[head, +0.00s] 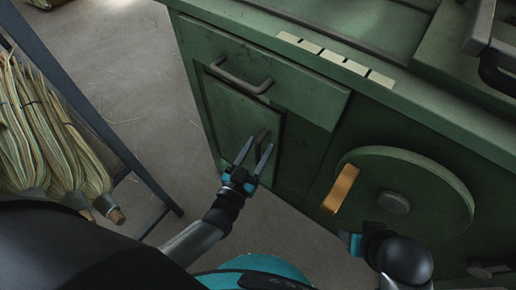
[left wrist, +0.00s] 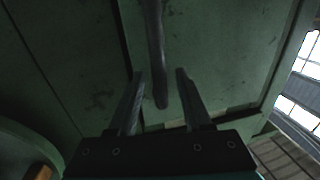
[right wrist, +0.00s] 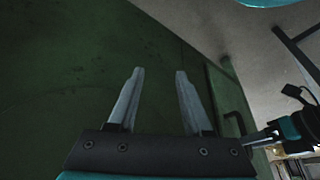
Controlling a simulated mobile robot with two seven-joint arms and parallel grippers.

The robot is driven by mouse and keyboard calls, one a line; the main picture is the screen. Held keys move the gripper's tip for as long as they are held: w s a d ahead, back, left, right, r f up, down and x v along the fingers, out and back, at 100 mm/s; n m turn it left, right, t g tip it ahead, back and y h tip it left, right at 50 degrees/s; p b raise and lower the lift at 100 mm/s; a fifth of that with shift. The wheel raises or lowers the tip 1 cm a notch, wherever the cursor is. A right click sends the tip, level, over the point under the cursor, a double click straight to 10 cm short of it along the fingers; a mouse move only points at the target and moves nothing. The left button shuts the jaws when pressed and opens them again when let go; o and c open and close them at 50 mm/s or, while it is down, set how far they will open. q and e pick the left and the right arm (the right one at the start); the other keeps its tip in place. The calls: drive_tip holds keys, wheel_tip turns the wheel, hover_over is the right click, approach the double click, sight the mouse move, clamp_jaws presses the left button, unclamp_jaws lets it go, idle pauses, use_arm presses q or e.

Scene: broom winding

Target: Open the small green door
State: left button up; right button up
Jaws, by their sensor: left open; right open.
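The small green door (head: 226,112) is shut in the front of the green cabinet, below a drawer. Its dark upright bar handle (head: 262,138) is near the door's right edge. My left gripper (head: 254,152) is open in front of the handle. In the left wrist view, the handle (left wrist: 155,45) comes down between the two spread fingers (left wrist: 159,78); I see no finger clearly touching it. My right gripper is open and empty, its fingers (right wrist: 160,76) facing a plain green surface. In the head view it is mostly hidden behind my right wrist.
A drawer with a curved handle (head: 240,84) is above the door. A round green wheel (head: 415,190) with an orange-brown grip (head: 340,188) is at the right, near my right gripper. Broom bundles (head: 45,130) lie on a rack at the left. Bare floor (head: 150,85) lies between.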

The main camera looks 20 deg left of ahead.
use_arm(q)
clamp_jaws()
idle(0.4)
idle(1.1)
